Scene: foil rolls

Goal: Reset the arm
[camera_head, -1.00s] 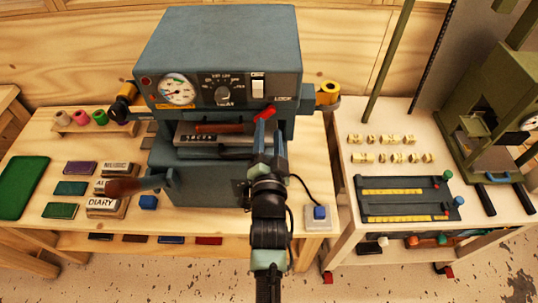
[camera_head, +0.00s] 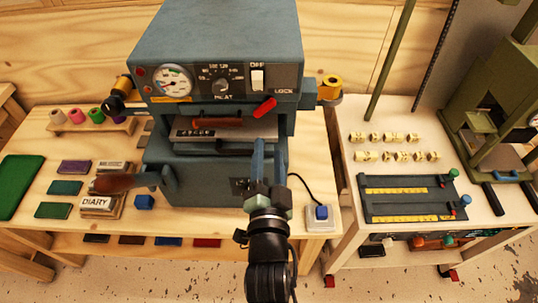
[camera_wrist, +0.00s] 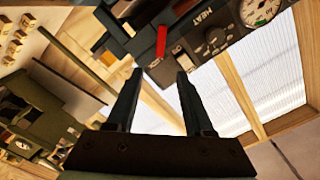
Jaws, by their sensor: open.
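My gripper (camera_head: 268,165) is in front of the right part of the blue-grey foil press (camera_head: 215,40) in the head view, its fingers pointing up toward the machine. In the wrist view my gripper (camera_wrist: 158,88) shows two dark fingers spread apart with nothing between them. The press's red lock lever (camera_head: 265,107) is just above the fingertips in the head view. It also shows in the wrist view (camera_wrist: 161,42), a little beyond the fingertips and apart from them.
A wooden-handled lever (camera_head: 115,184) juts out at the press's left. Stamped blocks (camera_head: 97,204) and coloured pads lie left on the table. A blue-button box (camera_head: 320,218) sits at the front right. A second bench (camera_head: 400,115) with brass pieces stands to the right.

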